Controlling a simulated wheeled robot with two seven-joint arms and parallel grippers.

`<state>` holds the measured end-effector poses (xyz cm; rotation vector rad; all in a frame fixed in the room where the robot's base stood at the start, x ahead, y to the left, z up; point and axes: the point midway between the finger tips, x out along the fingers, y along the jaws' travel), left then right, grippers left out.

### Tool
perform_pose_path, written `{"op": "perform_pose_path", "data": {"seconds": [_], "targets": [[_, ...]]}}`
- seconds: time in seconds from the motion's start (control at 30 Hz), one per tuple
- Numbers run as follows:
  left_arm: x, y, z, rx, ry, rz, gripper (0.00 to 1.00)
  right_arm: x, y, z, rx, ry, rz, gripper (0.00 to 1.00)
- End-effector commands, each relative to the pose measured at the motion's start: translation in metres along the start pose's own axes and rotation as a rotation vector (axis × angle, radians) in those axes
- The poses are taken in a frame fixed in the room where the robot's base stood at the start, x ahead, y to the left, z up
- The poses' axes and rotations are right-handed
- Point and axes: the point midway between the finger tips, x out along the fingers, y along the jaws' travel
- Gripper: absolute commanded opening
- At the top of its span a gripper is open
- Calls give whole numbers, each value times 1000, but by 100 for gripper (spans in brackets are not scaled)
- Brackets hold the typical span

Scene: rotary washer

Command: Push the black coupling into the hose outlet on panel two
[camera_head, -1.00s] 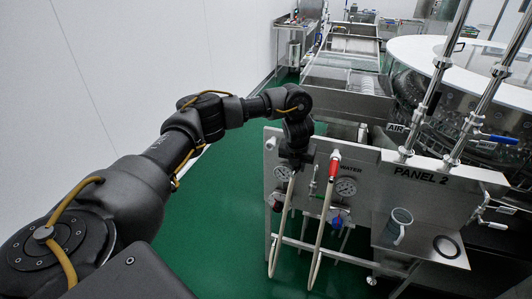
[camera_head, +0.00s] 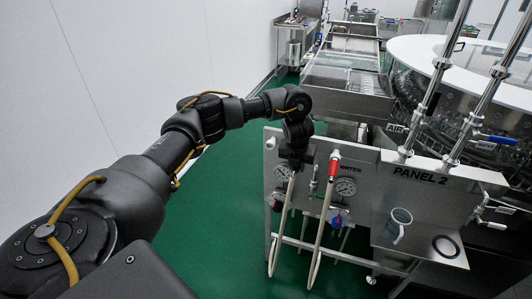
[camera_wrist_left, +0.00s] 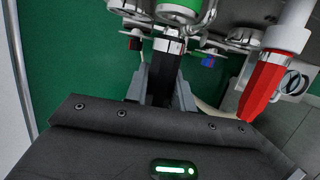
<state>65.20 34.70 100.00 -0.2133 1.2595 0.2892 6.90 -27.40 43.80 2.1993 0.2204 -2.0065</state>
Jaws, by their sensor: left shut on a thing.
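My left gripper (camera_head: 295,158) is at the upper left of panel two (camera_head: 420,190), seen from above. In the left wrist view, its two grey fingers (camera_wrist_left: 162,95) are shut on the black coupling (camera_wrist_left: 165,72), one on each side. A silver ring shows at the coupling's far end, pointing at a white fitting with a green band (camera_wrist_left: 178,10), which looks like the hose outlet. I cannot tell whether the coupling is inside it or just against it. A pale hose (camera_head: 283,220) hangs below the gripper. My right gripper is not in view.
A red coupling (camera_head: 334,167) with its own hose (camera_head: 322,225) sits to the right, also in the left wrist view (camera_wrist_left: 262,85). Gauges (camera_head: 345,187) and a blue valve handle (camera_head: 337,219) are close by. A mug (camera_head: 398,224) and black ring (camera_head: 446,246) are on the shelf.

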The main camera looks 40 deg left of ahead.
Motion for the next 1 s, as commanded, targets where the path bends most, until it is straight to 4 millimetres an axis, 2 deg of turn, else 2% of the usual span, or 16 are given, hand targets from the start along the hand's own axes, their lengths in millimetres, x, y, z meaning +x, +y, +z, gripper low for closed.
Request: {"op": "perform_pose_path", "data": {"seconds": [0.87, 0.9, 1.0], "targets": [[5, 0, 14, 0, 0, 0, 0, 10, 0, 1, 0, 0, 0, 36], [4, 0, 14, 0, 0, 0, 27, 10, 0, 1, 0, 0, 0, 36], [4, 0, 14, 0, 0, 0, 40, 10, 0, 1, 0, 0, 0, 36]]}}
